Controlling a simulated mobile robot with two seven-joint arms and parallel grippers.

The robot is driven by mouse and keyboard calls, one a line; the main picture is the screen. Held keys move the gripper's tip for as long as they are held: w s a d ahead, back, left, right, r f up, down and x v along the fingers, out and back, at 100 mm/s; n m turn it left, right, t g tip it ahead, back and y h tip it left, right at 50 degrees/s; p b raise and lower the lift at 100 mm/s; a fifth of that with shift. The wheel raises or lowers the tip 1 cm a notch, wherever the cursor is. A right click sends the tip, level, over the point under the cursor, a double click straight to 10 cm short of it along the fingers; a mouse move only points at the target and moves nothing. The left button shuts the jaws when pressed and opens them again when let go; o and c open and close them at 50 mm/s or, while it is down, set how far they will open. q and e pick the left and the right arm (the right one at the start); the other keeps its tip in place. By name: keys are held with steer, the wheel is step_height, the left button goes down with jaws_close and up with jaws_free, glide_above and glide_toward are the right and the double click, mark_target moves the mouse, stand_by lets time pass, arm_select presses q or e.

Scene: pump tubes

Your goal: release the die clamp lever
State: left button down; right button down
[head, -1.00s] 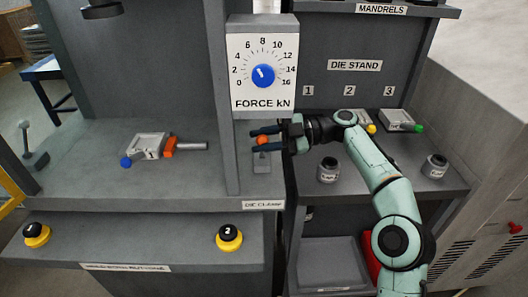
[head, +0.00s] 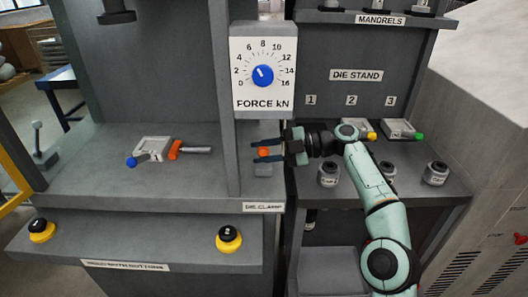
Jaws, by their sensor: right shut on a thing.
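The die clamp lever (head: 264,152) has an orange ball knob and stands on a small grey block above the DIE CLAMP label (head: 263,207), at the right end of the press bed. My right gripper (head: 266,152) reaches in from the right, with its two dark fingers on either side of the knob, and is shut on it. Part of the lever's stem is hard to make out below the fingers. My left gripper is not in view.
A grey die (head: 151,149) with blue and orange parts lies on the press bed. The force dial panel (head: 264,104) hangs just above my gripper. Several small jars, one of them here (head: 329,173), and dies (head: 400,129) stand on the right shelf under my arm.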

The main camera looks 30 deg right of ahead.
steer(key=c, duration=0.8)
jaws_free()
steer(key=shift+s, duration=0.1)
steer(key=shift+c, duration=0.2)
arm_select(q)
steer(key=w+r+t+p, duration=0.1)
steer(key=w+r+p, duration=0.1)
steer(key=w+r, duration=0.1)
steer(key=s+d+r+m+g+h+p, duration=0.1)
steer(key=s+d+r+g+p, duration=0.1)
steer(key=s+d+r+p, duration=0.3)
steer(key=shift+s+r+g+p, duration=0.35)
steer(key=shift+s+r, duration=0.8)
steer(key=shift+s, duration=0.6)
arm_select(e)
steer(key=v, duration=1.3)
steer(key=shift+s, duration=0.15)
steer(key=shift+d, duration=0.1)
